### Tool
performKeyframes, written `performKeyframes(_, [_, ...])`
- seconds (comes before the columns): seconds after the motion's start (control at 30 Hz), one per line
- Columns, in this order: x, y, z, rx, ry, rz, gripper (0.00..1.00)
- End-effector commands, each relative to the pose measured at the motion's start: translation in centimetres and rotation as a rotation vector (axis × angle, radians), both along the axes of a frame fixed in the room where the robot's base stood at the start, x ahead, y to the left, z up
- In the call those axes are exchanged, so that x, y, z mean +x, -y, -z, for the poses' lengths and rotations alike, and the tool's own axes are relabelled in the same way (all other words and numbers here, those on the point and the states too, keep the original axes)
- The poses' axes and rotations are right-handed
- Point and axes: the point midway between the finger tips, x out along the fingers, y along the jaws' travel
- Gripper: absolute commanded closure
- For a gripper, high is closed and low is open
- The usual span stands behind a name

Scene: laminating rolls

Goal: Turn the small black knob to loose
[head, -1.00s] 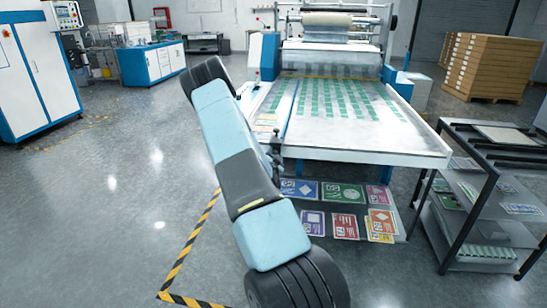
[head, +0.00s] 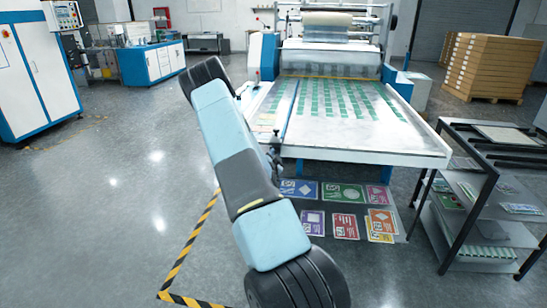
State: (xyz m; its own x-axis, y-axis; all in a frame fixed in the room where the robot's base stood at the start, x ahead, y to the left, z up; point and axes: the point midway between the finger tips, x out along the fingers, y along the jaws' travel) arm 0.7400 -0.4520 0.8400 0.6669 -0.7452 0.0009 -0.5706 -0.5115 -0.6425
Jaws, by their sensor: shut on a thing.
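The laminating machine (head: 432,148) stands at the centre right, with a long pale feed table. A small dark fitting (head: 276,146) shows at the table's near left corner, right beside my arm. It may bear the small black knob, but it is too small to tell, and I cannot read its setting. My light blue and black arm crosses the middle of the view, from the bottom up to the left, and covers part of the machine's left side.
A dark shelf rack (head: 452,235) with sheets stands close at the right. Coloured signs (head: 345,226) lie low beneath the table. Boxes (head: 490,65) are stacked at the back right. Blue and white cabinets (head: 30,75) stand at the left. The grey floor at the left is clear.

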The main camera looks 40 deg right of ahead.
Motion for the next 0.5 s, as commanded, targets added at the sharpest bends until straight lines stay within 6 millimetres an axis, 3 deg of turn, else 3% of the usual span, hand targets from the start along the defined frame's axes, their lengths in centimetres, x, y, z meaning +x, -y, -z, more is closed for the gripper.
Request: performKeyframes(0.5, [0.10,0.40,0.08,-0.119,-0.142,-0.004,1.00])
